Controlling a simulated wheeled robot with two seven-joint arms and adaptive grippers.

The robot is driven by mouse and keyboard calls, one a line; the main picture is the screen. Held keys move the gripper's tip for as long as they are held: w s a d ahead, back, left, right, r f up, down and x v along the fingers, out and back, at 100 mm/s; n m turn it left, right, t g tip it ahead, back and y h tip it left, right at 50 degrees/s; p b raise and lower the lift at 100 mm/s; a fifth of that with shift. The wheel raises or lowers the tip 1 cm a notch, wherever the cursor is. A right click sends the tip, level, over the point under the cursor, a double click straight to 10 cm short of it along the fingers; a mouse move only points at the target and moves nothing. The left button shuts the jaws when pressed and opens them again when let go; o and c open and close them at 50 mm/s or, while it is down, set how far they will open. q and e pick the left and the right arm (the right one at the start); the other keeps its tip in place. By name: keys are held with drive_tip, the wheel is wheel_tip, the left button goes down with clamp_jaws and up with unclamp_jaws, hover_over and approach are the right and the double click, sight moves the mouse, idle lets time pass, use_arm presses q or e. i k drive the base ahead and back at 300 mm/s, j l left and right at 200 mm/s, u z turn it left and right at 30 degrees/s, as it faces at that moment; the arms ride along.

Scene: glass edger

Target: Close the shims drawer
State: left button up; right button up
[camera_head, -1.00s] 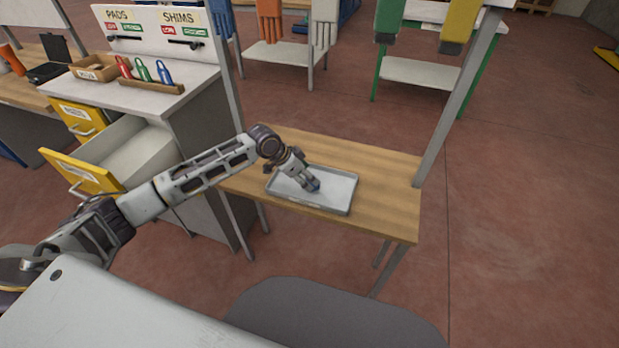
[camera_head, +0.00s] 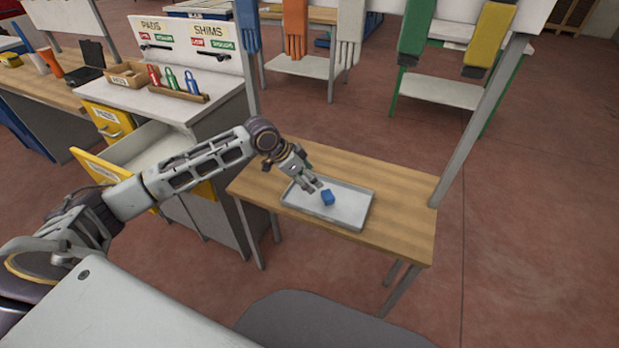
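The lower drawer (camera_head: 93,165) of the grey cabinet on the left has a yellow front and stands pulled out, its pale inside showing. Its label is too small to read for sure. My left forearm passes in front of the drawer and hides part of it. My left gripper (camera_head: 316,185) is over the grey tray (camera_head: 352,208) on the wooden table, away from the drawer. It looks slightly open and empty. My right gripper is not in view.
The upper yellow drawer (camera_head: 108,118) is labelled PADS. The cabinet top holds a wooden box (camera_head: 130,75) and a rack (camera_head: 180,92) with red, green and blue tags. A table post (camera_head: 478,120) rises at the right. Gloves hang at the back.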

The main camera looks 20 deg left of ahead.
sight(153, 142)
drive_tip(key=u, duration=2.25)
